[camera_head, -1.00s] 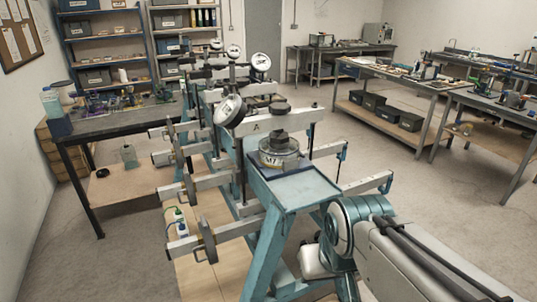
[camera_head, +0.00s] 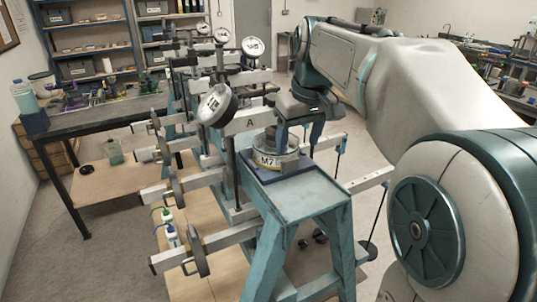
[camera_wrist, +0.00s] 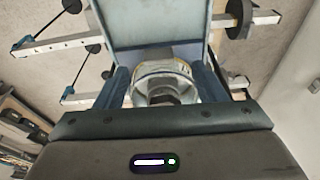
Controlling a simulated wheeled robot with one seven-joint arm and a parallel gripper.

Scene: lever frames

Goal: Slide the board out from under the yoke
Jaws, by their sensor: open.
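A teal lever frame has a flat top plate (camera_head: 312,200). On it lies a thin dark blue board (camera_head: 262,182), with a round metal cell marked M7 (camera_head: 268,163) standing on it. A pale lever beam marked A (camera_head: 262,121) runs just behind and above the cell. I cannot clearly pick out the yoke; my gripper and the cell's top parts crowd that spot. My gripper (camera_head: 298,138) is open and pointing down over the cell. In the wrist view its fingers (camera_wrist: 162,86) stand on both sides of the cell (camera_wrist: 160,72); contact cannot be told.
Several similar lever frames with dial gauges (camera_head: 217,105) and hanging weights stand in a row behind. A dark workbench (camera_head: 90,115) with bottles is at the left. The near part of the top plate is bare. Small bottles (camera_head: 170,228) stand low beside the frame.

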